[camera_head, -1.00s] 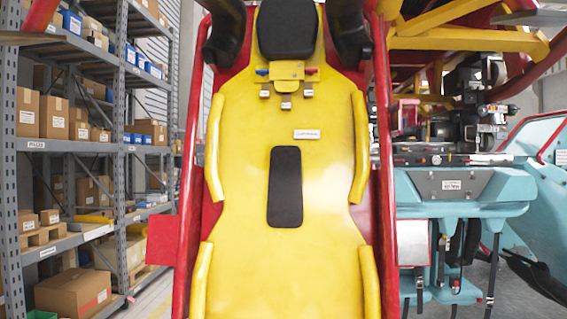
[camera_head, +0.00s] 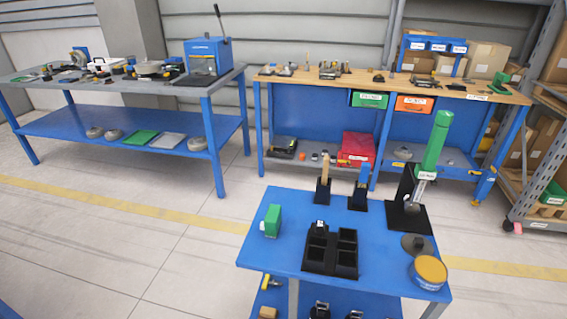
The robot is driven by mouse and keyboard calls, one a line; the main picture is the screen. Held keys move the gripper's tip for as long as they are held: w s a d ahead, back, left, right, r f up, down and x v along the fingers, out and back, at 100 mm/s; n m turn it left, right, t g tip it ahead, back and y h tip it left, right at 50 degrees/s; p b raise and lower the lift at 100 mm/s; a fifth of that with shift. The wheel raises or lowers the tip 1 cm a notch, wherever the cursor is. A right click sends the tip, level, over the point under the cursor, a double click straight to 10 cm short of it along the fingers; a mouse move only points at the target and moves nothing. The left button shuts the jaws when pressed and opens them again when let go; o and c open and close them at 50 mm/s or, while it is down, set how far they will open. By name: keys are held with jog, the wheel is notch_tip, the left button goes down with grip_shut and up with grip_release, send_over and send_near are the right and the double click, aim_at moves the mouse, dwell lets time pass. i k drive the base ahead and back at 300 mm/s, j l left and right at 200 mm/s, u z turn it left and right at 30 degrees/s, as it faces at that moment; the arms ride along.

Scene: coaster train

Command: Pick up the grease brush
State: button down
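On the near blue table (camera_head: 258,245), a tool with an upright wooden handle (camera_head: 325,168) stands in a small black holder at the back edge. A tool with a blue handle (camera_head: 364,174) stands in a similar holder to its right. Either may be the grease brush; I cannot tell which, as their lower ends are hidden in the holders. A round blue tin with a yellow top (camera_head: 430,270) sits at the front right corner. My gripper is not in view.
A black compartment tray (camera_head: 331,250), a green block (camera_head: 272,220), a grey round part (camera_head: 416,244) and a tall green-handled device (camera_head: 435,145) share the table. A wooden-topped bench (camera_head: 300,78) and blue workbench (camera_head: 200,88) stand behind. Floor at left is clear.

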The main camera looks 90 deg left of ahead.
aim_at(326, 161)
jog(key=u, duration=1.9)
jog(key=z, duration=2.05)
jog(key=u, duration=2.05)
jog(key=i+l, duration=0.1)
